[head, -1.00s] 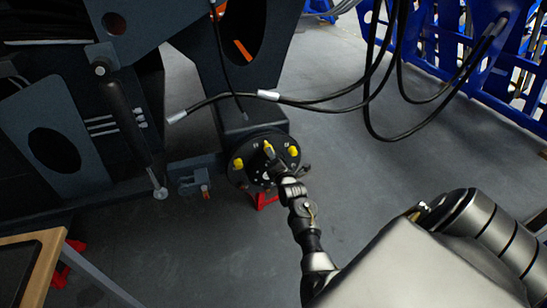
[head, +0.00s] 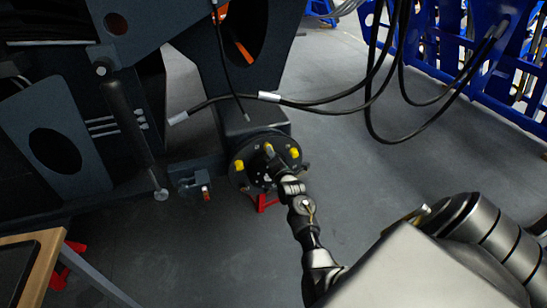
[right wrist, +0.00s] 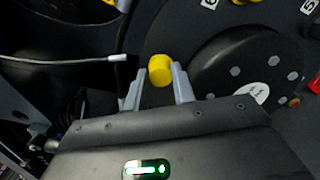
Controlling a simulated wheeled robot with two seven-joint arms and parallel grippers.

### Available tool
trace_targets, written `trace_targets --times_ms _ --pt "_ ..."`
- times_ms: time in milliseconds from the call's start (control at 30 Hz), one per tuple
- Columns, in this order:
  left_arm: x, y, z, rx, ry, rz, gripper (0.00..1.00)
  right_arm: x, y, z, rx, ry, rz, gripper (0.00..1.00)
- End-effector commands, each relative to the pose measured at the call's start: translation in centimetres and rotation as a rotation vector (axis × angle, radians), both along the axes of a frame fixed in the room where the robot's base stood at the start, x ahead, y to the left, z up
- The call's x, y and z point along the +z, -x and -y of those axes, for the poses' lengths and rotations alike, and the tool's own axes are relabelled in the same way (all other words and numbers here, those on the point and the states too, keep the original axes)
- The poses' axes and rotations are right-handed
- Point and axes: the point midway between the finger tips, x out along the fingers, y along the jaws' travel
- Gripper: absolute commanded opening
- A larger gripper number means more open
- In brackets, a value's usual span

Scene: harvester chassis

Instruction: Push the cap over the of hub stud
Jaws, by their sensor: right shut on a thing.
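The round dark hub (head: 249,178) faces me in the middle of the head view. Yellow caps show on its left (head: 239,165) and right (head: 294,153) sides. My right gripper (head: 271,155) is at the hub's upper middle, between these caps. In the right wrist view its two grey fingers (right wrist: 160,78) are shut on a yellow cap (right wrist: 160,70). The hub's dark face (right wrist: 190,30) is behind this cap. Whether the cap touches a stud is hidden. My left gripper is not in view.
A black hose with a silver end (head: 177,118) hangs left of and above the hub. A hose end also shows in the right wrist view (right wrist: 120,58). A red stand (head: 262,202) is below the hub. The floor to the right is clear.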

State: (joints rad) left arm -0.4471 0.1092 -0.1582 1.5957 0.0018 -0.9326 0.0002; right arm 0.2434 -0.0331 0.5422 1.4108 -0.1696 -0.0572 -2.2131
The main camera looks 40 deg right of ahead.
Motion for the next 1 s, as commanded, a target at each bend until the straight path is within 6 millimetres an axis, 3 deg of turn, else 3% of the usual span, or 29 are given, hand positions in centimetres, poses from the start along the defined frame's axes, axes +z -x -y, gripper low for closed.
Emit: trace_targets --times_ms 867,900,1000 --pt "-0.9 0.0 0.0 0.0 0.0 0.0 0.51 0.0 -1.8 0.6 0.0 -0.001 0.0 0.13" --pt "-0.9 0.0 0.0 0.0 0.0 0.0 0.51 0.0 -1.8 0.6 0.0 -0.001 0.0 0.28" --pt "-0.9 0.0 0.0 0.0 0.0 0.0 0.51 0.0 -1.7 0.6 0.0 -0.001 0.0 0.41"
